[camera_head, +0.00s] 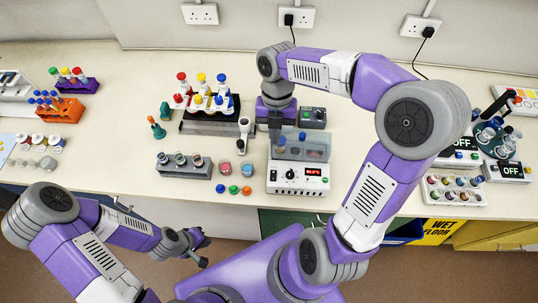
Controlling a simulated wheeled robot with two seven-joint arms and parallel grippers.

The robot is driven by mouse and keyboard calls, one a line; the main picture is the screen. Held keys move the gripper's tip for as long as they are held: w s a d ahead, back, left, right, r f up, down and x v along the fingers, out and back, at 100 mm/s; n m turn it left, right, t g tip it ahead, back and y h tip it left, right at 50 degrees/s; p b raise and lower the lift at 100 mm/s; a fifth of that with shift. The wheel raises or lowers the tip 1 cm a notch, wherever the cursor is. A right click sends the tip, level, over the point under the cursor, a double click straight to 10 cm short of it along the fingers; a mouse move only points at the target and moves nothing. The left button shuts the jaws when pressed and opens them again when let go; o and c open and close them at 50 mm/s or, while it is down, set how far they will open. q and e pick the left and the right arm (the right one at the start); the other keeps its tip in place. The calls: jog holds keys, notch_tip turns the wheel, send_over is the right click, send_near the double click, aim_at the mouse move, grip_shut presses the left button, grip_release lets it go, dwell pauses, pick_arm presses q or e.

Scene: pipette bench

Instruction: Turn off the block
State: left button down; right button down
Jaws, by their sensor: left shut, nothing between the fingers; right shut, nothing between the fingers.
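The block (298,183) is a white box with a black knob and a lit red display on its front, standing near the front edge of the bench. My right gripper (276,132) points down at the block's back left corner, shut and empty. Whether its tips touch the block I cannot tell. My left gripper (200,251) is shut and empty, low in front of the bench edge, well left of the block.
A dark device (312,117) stands behind the block, close to my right gripper. Left of the block are a grey tube rack (184,167), small pots and coloured caps. Devices reading OFF (511,171) are at the right.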

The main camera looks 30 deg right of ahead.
jog(key=b, duration=0.2)
send_near(274, 173)
jog(key=x, duration=0.5)
jog(key=shift+s+a+f, duration=0.15)
jog(key=shift+a, duration=0.05)
jog(key=shift+f, duration=0.4)
